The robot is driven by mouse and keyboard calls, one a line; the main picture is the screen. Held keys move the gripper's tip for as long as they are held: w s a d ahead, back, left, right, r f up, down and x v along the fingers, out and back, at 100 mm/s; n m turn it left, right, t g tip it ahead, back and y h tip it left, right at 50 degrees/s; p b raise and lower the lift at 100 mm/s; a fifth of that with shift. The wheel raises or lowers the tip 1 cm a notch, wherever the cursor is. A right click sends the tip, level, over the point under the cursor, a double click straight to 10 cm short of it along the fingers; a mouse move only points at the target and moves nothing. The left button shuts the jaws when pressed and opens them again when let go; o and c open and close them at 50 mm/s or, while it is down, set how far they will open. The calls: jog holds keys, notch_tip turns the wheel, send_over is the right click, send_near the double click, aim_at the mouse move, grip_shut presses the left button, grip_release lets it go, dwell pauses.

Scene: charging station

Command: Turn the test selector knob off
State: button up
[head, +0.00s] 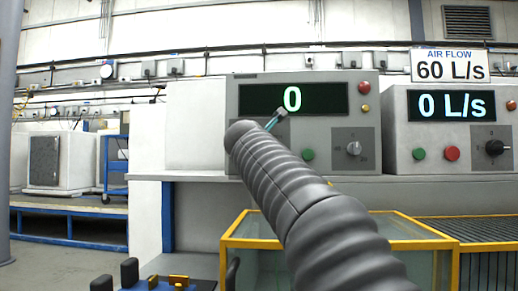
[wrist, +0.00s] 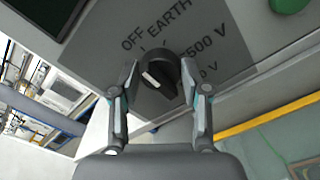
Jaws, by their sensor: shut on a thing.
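The test selector knob (wrist: 163,72) is black with a white mark on the left part of its face in the wrist view. Around it on a grey plate are the labels OFF, EARTH and 500 V, plus another V label partly covered by a finger. My gripper (wrist: 160,80) has one finger on each side of the knob and is shut on it. In the head view my gripper (head: 277,118) shows only as a small tip in front of the left panel (head: 246,84). The knob is hidden behind my arm there.
The left panel has a display reading 0, a green button (head: 308,154) and a grey knob (head: 353,148). The right panel (head: 398,110) has a display reading 0 L/s and a black knob (head: 494,147). A yellow-framed glass tank (head: 232,243) stands below.

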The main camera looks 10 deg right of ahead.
dwell(0.5)
jog(key=o, duration=1.1)
jog(key=shift+o, duration=0.2)
jog(key=v, duration=1.2)
jog(key=shift+d, duration=0.1)
